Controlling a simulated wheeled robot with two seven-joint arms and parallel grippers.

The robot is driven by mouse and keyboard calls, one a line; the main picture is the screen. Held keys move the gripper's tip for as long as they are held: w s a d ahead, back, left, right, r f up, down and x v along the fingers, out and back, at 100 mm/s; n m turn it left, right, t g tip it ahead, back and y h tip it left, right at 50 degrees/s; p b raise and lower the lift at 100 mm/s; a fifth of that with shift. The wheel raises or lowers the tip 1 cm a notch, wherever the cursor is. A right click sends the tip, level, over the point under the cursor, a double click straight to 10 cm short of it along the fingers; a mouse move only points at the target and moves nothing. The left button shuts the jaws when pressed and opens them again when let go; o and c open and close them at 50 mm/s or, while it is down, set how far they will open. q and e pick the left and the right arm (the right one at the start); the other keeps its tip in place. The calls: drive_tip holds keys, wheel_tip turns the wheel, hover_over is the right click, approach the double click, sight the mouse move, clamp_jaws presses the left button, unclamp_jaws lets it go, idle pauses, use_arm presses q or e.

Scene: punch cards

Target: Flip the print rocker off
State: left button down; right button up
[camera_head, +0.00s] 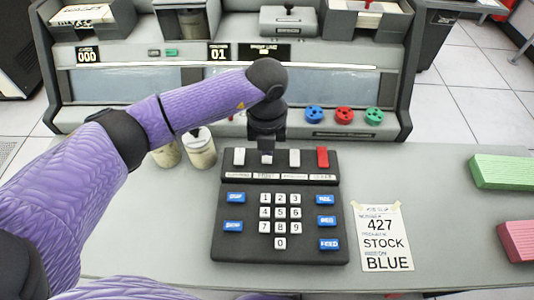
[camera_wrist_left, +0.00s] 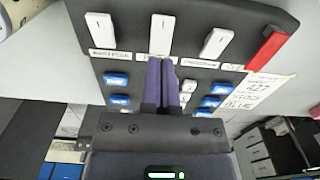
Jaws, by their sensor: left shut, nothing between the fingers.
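The dark keypunch panel (camera_head: 290,255) stands on the grey desk, with three white rockers and one red rocker along its top. The middle white rocker (camera_head: 267,157), whose small label seems to read PRINT, also shows in the left wrist view (camera_wrist_left: 161,35). My left gripper (camera_head: 267,150) points down over that rocker and partly covers it. In the left wrist view, its fingers (camera_wrist_left: 162,64) are shut together and empty, with their tips at the lower end of the middle rocker. Contact is unclear. The fingers hide most of that rocker's label. My right gripper is not in view.
White rockers (camera_head: 239,156) and (camera_head: 294,157) and a red rocker (camera_head: 322,157) flank the middle one closely. Blue and white keys lie below. Two jars (camera_head: 201,150) stand left, a job slip (camera_head: 384,236) right. Card stacks (camera_head: 502,172) lie at the far right.

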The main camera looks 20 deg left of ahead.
use_arm(q)
drive_tip(key=shift+f, duration=0.35)
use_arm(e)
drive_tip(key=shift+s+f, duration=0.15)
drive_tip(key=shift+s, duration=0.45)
use_arm(q)
drive_tip(key=shift+f+b, duration=0.15)
drive_tip(key=shift+b, duration=0.15)
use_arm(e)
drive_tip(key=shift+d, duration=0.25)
